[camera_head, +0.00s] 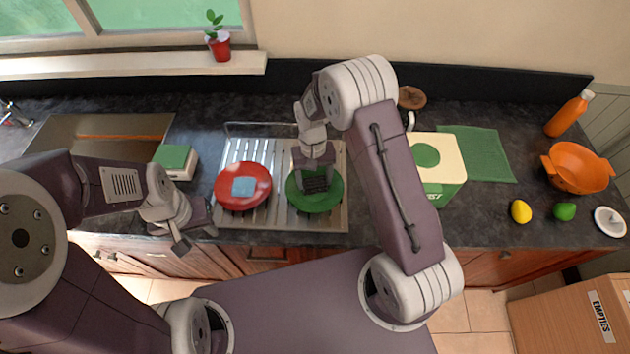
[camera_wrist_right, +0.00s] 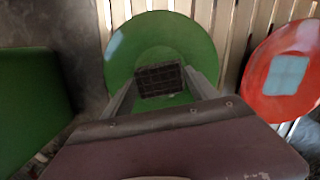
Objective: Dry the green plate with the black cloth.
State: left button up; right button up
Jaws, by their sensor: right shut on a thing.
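The green plate (camera_head: 318,204) lies on the metal draining rack, and it fills the upper middle of the right wrist view (camera_wrist_right: 190,38). The black cloth (camera_head: 316,184) is a small dark folded pad, also seen in the right wrist view (camera_wrist_right: 158,80). My right gripper (camera_head: 314,176) points down over the plate and is shut on the cloth, which is over the plate's middle. Whether the cloth touches the plate is hard to tell. My left gripper (camera_head: 192,240) is open and empty by the counter's front edge, left of the rack.
A red plate (camera_head: 222,190) with a light blue cloth (camera_head: 244,187) on it lies left of the green plate on the rack (camera_head: 272,215). A green-and-cream box (camera_head: 450,172) stands to the right. A sink (camera_head: 75,128) and a green-topped box (camera_head: 174,158) are left.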

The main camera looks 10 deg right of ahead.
jog(key=shift+s, duration=0.8)
jog(key=shift+w, duration=0.8)
jog(key=shift+s+p, duration=0.1)
jog(key=shift+p, duration=0.2)
jog(key=shift+s+r, duration=0.1)
jog(key=shift+s, duration=0.6)
jog(key=shift+w, duration=0.85)
jog(key=shift+s, duration=0.9)
jog(key=shift+w+p, duration=0.35)
jog(key=shift+w, duration=0.5)
